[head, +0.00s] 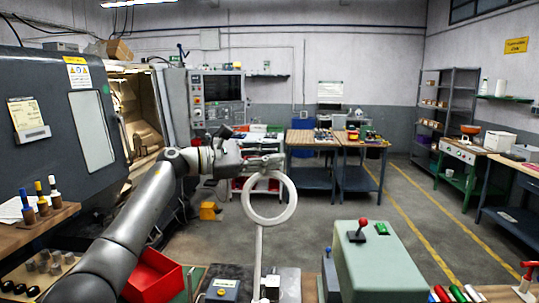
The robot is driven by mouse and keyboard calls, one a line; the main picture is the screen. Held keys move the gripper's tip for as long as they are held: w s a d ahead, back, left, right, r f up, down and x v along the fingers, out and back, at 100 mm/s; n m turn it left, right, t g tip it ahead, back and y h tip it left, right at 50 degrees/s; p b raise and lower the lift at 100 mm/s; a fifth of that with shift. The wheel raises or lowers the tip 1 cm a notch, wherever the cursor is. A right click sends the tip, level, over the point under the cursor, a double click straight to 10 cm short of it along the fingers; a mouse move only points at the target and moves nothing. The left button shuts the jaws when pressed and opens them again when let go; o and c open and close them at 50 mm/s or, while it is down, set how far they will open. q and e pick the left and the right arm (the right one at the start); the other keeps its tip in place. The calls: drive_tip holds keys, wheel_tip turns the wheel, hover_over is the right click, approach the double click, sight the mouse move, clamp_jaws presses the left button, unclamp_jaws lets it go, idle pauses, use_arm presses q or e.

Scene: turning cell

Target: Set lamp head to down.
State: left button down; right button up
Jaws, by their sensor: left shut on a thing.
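The lamp head is a pale ring (269,221) on a thin upright stalk (259,255), in the lower middle of the head view. The ring stands upright and its open face is towards me. My left arm comes in from the lower left. Its gripper (268,164) is at the top of the ring and shut on its upper rim. The fingertips are small and partly merge with the ring in the picture. My right gripper is not in view.
A green-grey cabinet with a red-knobbed lever (357,232) stands right of the lamp. A red bin (153,277) is at lower left, beside my arm. Two wooden-topped benches (313,139) are behind. The floor (405,220) to the right is clear.

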use_arm(q)
drive_tip(key=shift+r, duration=0.1)
drive_tip(key=c, duration=1.4)
unclamp_jaws()
drive_tip(key=shift+c, duration=0.2)
drive_tip(key=shift+o, duration=0.6)
drive_tip(key=shift+w, duration=0.1)
